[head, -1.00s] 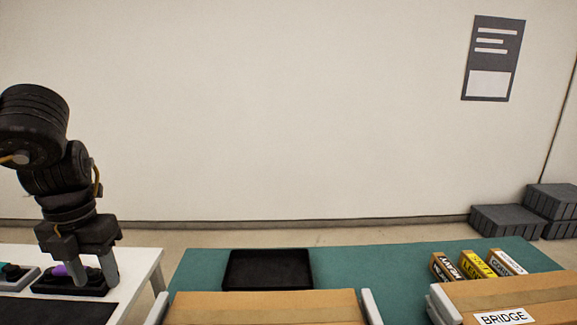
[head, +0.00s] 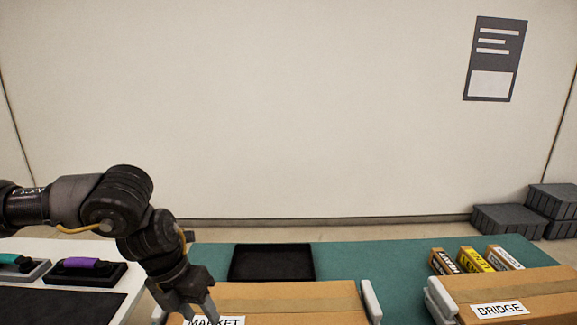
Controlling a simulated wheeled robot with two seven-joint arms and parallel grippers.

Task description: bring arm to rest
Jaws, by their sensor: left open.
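My left arm comes in from the left, and its gripper (head: 197,308) points down over the left edge of the cardboard box marked MARKET (head: 285,297). The fingers are apart with nothing seen between them. They partly cover the MARKET label, and I cannot tell whether they touch the box. A phone with a purple handset (head: 86,264) sits on its black base on the white table at the left. A phone with a teal handset (head: 14,260) is beside it, cut off by the picture's edge. My right gripper is not in view.
A black tray (head: 271,263) lies on the teal table (head: 370,256). Several small labelled boxes (head: 475,260) stand right of it, behind a box marked BRIDGE (head: 520,288). A black mat (head: 60,303) lies on the white table. Grey blocks (head: 508,220) are stacked by the wall.

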